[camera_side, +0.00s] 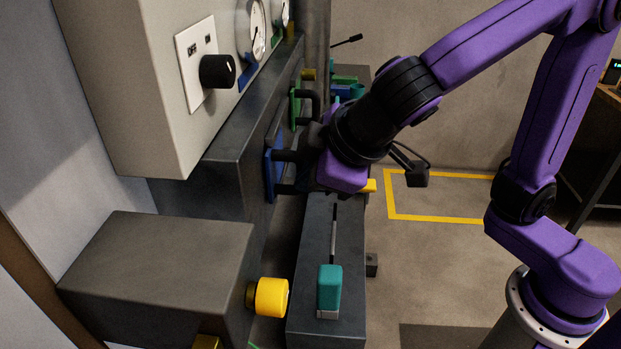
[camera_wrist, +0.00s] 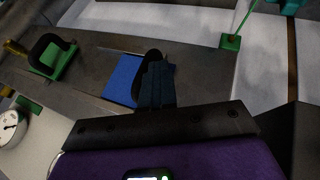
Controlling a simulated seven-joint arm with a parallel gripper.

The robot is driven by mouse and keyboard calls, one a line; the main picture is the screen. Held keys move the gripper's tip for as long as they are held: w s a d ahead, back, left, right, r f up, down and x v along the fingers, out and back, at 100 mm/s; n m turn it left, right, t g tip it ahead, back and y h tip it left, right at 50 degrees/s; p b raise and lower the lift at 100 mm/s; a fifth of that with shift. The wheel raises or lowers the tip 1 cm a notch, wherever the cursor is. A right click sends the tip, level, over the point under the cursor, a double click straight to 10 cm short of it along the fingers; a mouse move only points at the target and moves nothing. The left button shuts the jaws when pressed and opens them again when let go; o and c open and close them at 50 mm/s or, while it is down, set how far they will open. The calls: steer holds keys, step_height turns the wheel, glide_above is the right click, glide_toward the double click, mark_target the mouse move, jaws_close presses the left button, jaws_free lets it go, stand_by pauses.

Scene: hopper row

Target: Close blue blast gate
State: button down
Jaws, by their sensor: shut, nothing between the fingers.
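The blue blast gate (camera_side: 269,176) is a flat blue plate on the front of the dark duct, with a black handle, left of my gripper (camera_side: 308,165) in the side view. In the wrist view its blue plate (camera_wrist: 122,78) lies just left of my gripper (camera_wrist: 156,80), and part of the black handle shows behind the fingers. The fingers are together with nothing between them, at or very near the handle. I cannot tell whether they touch it. The far part of the handle is hidden behind the fingers.
A green gate (camera_side: 295,107) with a black handle sits farther along the duct; it also shows in the wrist view (camera_wrist: 45,58). A control box (camera_side: 150,80) overhangs the duct.

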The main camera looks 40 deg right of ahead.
steer(key=w+d, duration=0.4)
steer(key=s+a+r, duration=0.2)
steer(key=s+r, duration=0.6)
steer(key=s, duration=0.1)
steer(key=s+d+f+n+g, duration=0.1)
steer(key=s+d+f+g, duration=0.2)
steer(key=d+f, duration=0.6)
steer(key=s+d+f+n+g, duration=0.1)
steer(key=s+d+f+g, duration=0.3)
steer(key=s+d+f, duration=0.4)
steer(key=shift+d+f+n, duration=0.3)
steer(key=shift+d+f, duration=0.25)
steer(key=shift+d, duration=0.45)
steer(key=shift+w, duration=0.1)
stand_by(0.6)
